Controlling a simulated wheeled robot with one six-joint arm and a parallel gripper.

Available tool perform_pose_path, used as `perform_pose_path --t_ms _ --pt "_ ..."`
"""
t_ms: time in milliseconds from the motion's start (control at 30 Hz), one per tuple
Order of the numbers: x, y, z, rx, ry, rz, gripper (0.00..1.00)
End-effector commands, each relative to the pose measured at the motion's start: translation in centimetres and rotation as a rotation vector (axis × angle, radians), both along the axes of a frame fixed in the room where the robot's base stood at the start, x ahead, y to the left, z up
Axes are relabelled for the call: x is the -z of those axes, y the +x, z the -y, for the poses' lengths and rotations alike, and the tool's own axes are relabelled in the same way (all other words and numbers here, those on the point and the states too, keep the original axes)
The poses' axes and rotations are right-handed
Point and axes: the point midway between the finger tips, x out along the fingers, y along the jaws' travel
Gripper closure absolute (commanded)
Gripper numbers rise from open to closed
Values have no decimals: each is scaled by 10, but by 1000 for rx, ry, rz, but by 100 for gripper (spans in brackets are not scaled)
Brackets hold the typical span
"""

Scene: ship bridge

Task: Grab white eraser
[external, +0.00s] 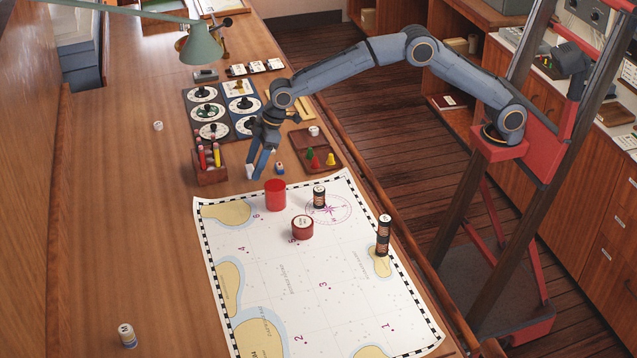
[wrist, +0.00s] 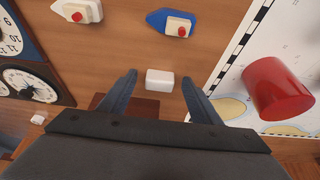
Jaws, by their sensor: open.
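The white eraser (wrist: 160,79) is a small white block on the wooden table, in the middle of the wrist view. It also shows in the external view (external: 249,171) at the tips of my fingers, close to the pencil holder. My gripper (external: 256,171) is open and points down at the table. In the wrist view its two fingers stand to the left and right of the eraser, with gaps on both sides. I cannot tell exactly how far above the table the fingertips are.
A wooden pencil holder (external: 210,166) stands left of my gripper. A red cylinder (external: 275,194) stands on the chart (external: 270,270) close by; it also shows in the wrist view (wrist: 278,90). A small blue boat-shaped piece (wrist: 170,23) lies near. The table's left side is mostly clear.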

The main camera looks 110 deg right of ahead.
Motion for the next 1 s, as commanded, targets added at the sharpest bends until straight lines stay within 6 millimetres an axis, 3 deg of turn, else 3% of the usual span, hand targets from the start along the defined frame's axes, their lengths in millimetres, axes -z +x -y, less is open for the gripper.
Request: perform_pose_path --t_ms 300,567,1000 --pt "5 2 0 0 0 1 44" --pt "5 2 0 0 0 1 86" --pt "-6 3 0 0 -1 3 86"
